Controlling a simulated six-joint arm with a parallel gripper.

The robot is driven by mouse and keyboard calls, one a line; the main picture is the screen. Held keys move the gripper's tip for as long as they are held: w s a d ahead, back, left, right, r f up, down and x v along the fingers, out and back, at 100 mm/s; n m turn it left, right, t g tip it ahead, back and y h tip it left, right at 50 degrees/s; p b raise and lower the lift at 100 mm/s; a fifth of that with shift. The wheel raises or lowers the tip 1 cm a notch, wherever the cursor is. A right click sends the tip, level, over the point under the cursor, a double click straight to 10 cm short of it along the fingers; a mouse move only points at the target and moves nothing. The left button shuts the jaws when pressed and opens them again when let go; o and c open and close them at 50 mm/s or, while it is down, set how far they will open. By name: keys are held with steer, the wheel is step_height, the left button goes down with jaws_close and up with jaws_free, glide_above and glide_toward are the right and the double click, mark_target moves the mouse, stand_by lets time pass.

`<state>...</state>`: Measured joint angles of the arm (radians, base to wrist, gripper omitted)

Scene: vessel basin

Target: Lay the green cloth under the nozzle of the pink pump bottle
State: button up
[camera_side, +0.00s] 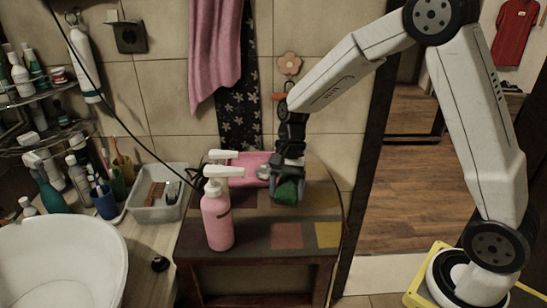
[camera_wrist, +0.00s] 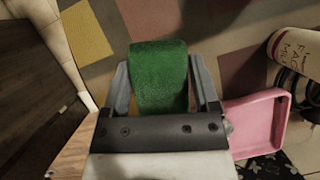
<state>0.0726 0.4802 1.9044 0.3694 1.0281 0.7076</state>
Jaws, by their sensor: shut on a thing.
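The pink bottle does not clearly show in the wrist view.
A pink tray (camera_side: 250,166) lies behind, also in the wrist view (camera_wrist: 260,120). A second white nozzle (camera_side: 222,155) shows behind the pink bottle. A pale labelled bottle (camera_wrist: 298,55) stands near the tray. The table's front right (camera_side: 287,236) is clear. A basin (camera_side: 62,265) is left.

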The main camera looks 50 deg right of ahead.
mark_target(291, 183)
steer(key=n, duration=0.2)
steer(key=f+n+g+h, duration=0.1)
steer(key=n, duration=0.1)
steer(key=d+n+h, duration=0.1)
steer(key=n, duration=0.1)
steer(key=shift+f+g, duration=0.3)
steer(key=shift+f, duration=0.05)
steer(key=n, duration=0.2)
steer(key=d+n+h, duration=0.1)
steer(key=f+n+h, duration=0.1)
steer(key=n, duration=0.1)
steer(key=shift+d+f+n, duration=0.1)
steer(key=shift+d+n, duration=0.2)
steer(key=shift+s+a+r, duration=0.25)
steer(key=shift+s+r, duration=0.05)
steer(key=shift+r, duration=0.1)
steer(key=s+a+r+n+h, duration=0.1)
steer(key=s+r+n, duration=0.3)
steer(key=s, duration=0.7)
steer(key=s+a+r+n+h, duration=0.2)
steer(key=s+a+r+n, duration=0.1)
steer(key=s, duration=0.8)
steer(key=shift+r+n, duration=0.6)
steer(key=shift+r, duration=0.75)
